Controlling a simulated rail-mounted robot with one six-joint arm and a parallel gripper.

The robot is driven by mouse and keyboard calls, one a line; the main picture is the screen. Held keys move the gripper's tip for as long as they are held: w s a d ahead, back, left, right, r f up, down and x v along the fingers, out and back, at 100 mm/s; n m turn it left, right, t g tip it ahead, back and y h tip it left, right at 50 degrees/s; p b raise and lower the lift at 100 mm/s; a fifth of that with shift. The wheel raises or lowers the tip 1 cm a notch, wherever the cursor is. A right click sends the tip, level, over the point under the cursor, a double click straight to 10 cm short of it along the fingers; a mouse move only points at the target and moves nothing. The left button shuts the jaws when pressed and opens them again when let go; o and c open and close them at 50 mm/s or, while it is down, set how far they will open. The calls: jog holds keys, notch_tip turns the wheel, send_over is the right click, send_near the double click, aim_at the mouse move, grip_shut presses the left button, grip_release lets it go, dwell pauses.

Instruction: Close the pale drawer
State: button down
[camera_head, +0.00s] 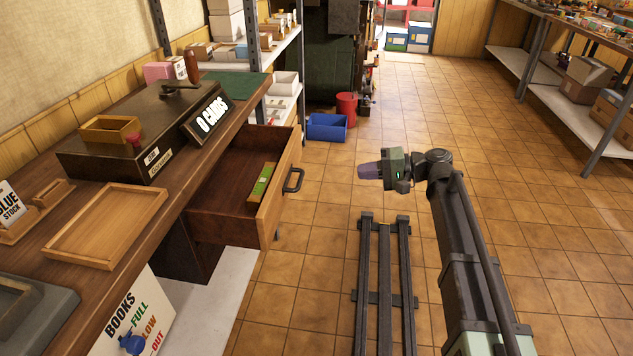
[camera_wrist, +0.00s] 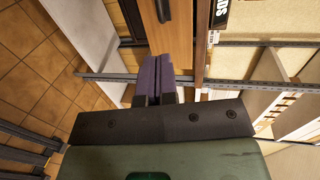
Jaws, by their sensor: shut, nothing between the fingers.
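The pale drawer (camera_head: 275,199) is pulled open from under the wooden counter, with its light wood front facing right and a dark handle (camera_head: 293,180) on it. A green and yellow block (camera_head: 261,184) lies inside the drawer. In the wrist view, the pale drawer front (camera_wrist: 172,32) shows beyond the fingers, with part of the handle (camera_wrist: 163,10) at the top edge. My gripper (camera_head: 363,171) is to the right of the drawer front, apart from it, with its purple fingers pointing left. The fingers (camera_wrist: 156,76) are shut and empty.
A blue bin (camera_head: 327,127) and red bucket (camera_head: 346,107) stand on the floor behind. Floor rails (camera_head: 384,285) run below my arm. The tiled floor between gripper and drawer is clear.

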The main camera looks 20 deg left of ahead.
jog(key=b+x, duration=0.3)
jog(key=x, duration=1.1)
jog(key=shift+f, duration=0.1)
